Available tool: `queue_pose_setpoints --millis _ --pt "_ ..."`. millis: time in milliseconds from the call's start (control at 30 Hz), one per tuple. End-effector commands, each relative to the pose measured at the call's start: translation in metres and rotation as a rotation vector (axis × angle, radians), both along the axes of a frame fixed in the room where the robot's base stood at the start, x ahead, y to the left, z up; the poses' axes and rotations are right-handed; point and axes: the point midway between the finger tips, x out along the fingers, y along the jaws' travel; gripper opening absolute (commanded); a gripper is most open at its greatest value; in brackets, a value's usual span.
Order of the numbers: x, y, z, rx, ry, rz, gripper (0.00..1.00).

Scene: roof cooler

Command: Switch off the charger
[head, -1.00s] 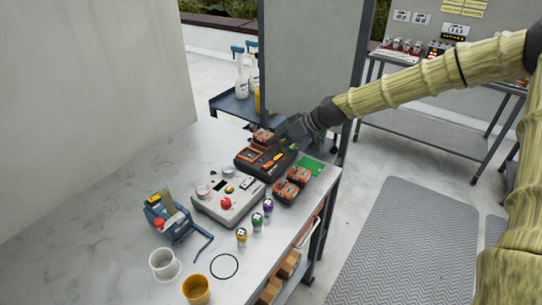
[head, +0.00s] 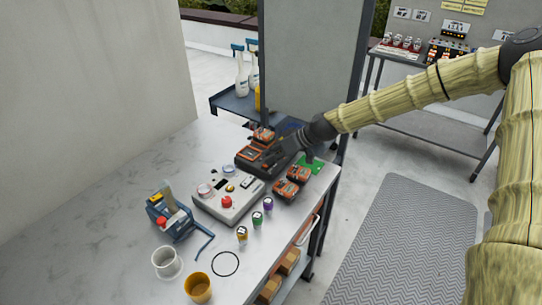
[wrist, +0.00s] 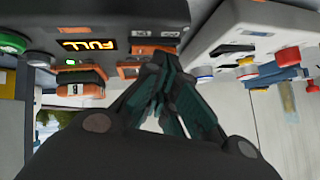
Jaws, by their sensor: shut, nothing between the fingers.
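The charger is a dark box with orange parts (head: 247,157) near the far right edge of the marble table. In the wrist view its dark face (wrist: 40,18) shows upside down, with a lit display (wrist: 90,45) reading "FULL" and a small green light. My gripper (head: 272,157) is shut and empty, low over the charger's right part, and hides some of it. In the wrist view my gripper's fingertips (wrist: 162,58) are close to orange parts on the charger's face. I cannot tell whether they touch.
A grey control box (head: 228,202) with a red knob is left of the charger. Orange battery packs (head: 292,182) lie to its right. Several small coloured-top pots (head: 257,219), a blue tape dispenser (head: 172,216) and two cups stand nearer. The table's left part is clear.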

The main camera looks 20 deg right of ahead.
Motion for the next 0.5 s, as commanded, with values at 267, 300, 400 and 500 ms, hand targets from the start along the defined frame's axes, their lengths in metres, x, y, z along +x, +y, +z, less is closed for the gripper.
queue_pose_setpoints --millis 267,300,400,500 --pt "-0.003 0.003 -0.009 0.001 0.000 0.001 0.00" --pt "-0.004 0.005 -0.011 0.000 0.000 0.001 0.00" --pt "-0.004 0.005 -0.007 0.000 0.001 -0.001 0.00" --pt "-0.004 0.005 -0.007 0.000 0.001 0.000 0.00"
